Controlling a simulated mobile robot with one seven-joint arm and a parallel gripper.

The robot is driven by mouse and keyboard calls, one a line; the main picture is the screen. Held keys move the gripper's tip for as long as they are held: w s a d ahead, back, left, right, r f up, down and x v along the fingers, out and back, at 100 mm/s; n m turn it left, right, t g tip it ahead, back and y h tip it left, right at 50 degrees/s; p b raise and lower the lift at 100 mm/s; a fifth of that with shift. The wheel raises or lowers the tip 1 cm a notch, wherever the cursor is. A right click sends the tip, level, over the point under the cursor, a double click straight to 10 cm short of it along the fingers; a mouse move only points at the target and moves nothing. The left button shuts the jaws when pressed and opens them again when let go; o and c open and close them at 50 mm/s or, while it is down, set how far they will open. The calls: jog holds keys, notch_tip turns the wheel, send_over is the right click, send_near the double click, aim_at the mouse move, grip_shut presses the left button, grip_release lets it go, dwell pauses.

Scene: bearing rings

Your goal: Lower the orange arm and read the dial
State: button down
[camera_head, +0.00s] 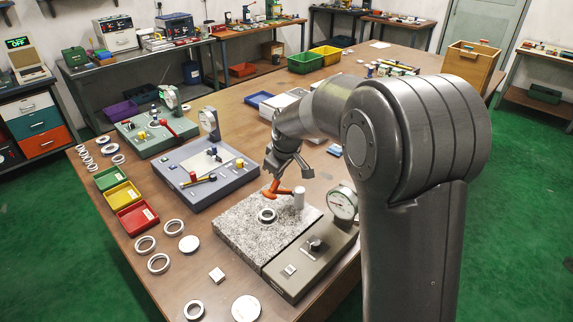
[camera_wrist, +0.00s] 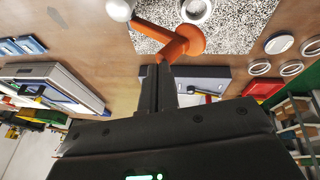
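The orange arm (camera_head: 277,189) stands out from a pale upright post (camera_head: 299,199) over the speckled granite plate (camera_head: 240,222). A metal ring (camera_head: 267,215) lies flat on the plate below the arm. The round white dial (camera_head: 343,203) stands at the plate's right; its reading is too small to make out. My gripper (camera_head: 278,178) is just above the orange arm. In the wrist view its fingers (camera_wrist: 158,68) are together with no gap seen, tips at the near end of the orange arm (camera_wrist: 182,42). I cannot tell whether they touch.
A grey box with a knob (camera_head: 315,245) adjoins the plate. Loose rings (camera_head: 158,263) and discs (camera_head: 246,308) lie on the table's near left. Green, yellow and red trays (camera_head: 138,217) and two other gauge stations (camera_head: 205,172) stand left and behind.

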jog(key=shift+s+a+f+n+t+h, duration=0.3)
jog(key=shift+s+a+f+t+h, duration=0.6)
jog(key=shift+s+a+f+t, duration=0.15)
jog(key=shift+s+a+f, duration=0.4)
jog(key=shift+s+f, duration=0.05)
jog(key=shift+f, duration=0.2)
jog(key=shift+s+a+f, duration=0.4)
jog(key=shift+f, duration=0.2)
jog(key=shift+s+a+f, duration=0.15)
jog(key=shift+a+f, duration=0.05)
jog(key=shift+f, duration=0.2)
jog(key=shift+s+a+f, duration=0.15)
jog(key=shift+f, duration=0.2)
jog(key=shift+r, duration=0.4)
notch_tip(320, 180, up, 3)
jog(key=shift+r, duration=0.2)
send_near(266, 195)
jog(key=s+a+r, duration=0.2)
jog(key=s, duration=0.1)
jog(key=shift+s+a+r, duration=0.2)
jog(key=shift+a, duration=0.1)
